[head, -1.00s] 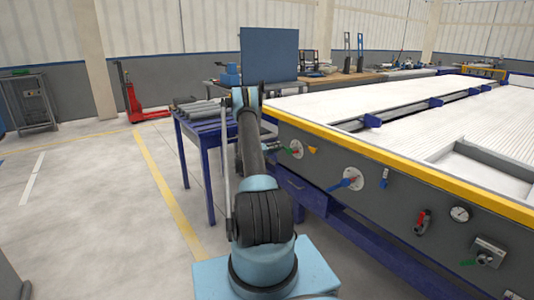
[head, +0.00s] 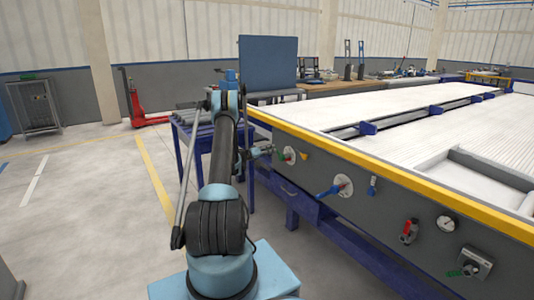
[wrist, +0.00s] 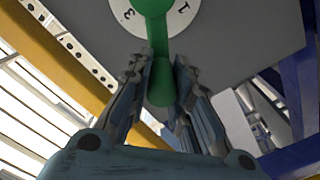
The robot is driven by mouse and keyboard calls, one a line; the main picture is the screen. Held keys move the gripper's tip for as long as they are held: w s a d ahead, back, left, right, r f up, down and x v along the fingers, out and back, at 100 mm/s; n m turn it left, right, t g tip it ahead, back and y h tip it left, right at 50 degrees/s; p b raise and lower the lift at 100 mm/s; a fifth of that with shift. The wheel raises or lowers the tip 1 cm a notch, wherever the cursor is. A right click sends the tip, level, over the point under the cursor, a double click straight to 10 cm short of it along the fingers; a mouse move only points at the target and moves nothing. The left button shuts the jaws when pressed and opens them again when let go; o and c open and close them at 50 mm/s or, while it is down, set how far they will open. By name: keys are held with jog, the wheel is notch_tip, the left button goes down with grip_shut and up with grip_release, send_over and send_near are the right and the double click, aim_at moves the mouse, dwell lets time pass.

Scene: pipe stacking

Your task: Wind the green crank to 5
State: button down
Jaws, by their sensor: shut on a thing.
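The green crank (wrist: 153,28) hangs down from its white dial (wrist: 180,20) in the wrist view. The numbers 3 and 1 show on the dial; the rest is cut off. My gripper (wrist: 162,70) is shut on the green crank, with one finger on each side of its handle. In the head view the green crank (head: 278,155) is small, at the dial on the near side panel of the long table. My gripper (head: 266,152) reaches it from the left. The crank's pointed number cannot be read.
A blue crank (head: 329,191) on its own dial sits to the right on the same panel. A red-handled valve (head: 409,230), a gauge (head: 446,223) and a box with a green knob (head: 473,264) are farther right. A blue-legged stand with pipes (head: 187,120) is behind my arm.

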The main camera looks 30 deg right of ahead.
jog(key=shift+a, duration=0.15)
jog(key=c, duration=1.4)
grip_release()
jog(key=shift+a, duration=0.1)
jog(key=shift+c, duration=0.2)
jog(key=a, duration=1.1)
jog(key=shift+s+a, duration=0.2)
jog(key=shift+a, duration=0.2)
